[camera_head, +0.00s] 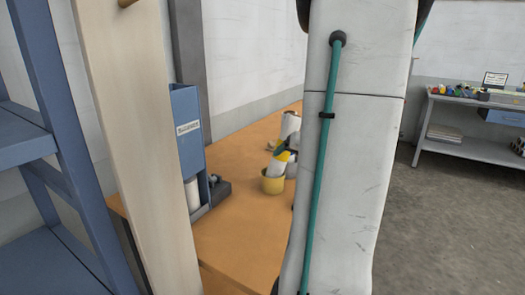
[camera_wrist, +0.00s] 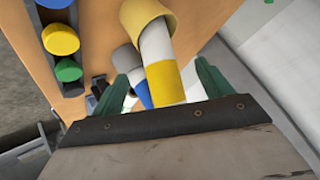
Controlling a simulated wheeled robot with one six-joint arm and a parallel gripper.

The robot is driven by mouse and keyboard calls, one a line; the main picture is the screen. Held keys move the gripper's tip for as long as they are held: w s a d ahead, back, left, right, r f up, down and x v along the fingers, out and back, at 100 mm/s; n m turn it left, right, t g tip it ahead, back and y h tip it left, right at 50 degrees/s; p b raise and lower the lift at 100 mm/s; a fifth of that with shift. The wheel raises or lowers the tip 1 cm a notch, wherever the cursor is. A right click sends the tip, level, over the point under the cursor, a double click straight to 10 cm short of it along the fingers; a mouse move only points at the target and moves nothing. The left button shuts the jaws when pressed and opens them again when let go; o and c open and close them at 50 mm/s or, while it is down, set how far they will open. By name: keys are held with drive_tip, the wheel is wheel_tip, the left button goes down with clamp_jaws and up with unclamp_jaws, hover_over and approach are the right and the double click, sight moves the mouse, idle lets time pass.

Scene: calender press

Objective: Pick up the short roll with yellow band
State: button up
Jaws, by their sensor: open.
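A white roll with a yellow band (camera_wrist: 163,80) leans out of a tan-yellow cup (camera_wrist: 149,14) in the wrist view. In the head view the cup (camera_head: 272,184) stands on the orange table, with the white roll (camera_head: 276,168) tilted in it. My gripper (camera_wrist: 164,72) is open. Its green fingers appear on either side of the yellow-banded roll, with no visible contact. A second roll with a blue band (camera_wrist: 144,94) lies close to its left, by a grey cup (camera_wrist: 126,57).
A dark tray (camera_wrist: 69,30) with blue, yellow and green round ends lies left in the wrist view. In the head view a blue holder (camera_head: 188,125) stands on the table (camera_head: 235,225), behind a pale board (camera_head: 130,130). A blue shelf (camera_head: 50,130) is far left.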

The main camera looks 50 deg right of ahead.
sight(284, 156)
drive_tip(key=shift+w+d+n, duration=0.2)
drive_tip(key=shift+d+n, duration=0.1)
drive_tip(key=shift+d, duration=0.2)
drive_tip(key=x, duration=0.7)
drive_tip(key=shift+w+d+r, duration=0.2)
drive_tip(key=shift+w+d, duration=0.05)
drive_tip(key=shift+d, duration=0.15)
drive_tip(key=c, duration=1.3)
drive_tip(key=shift+r, duration=0.1)
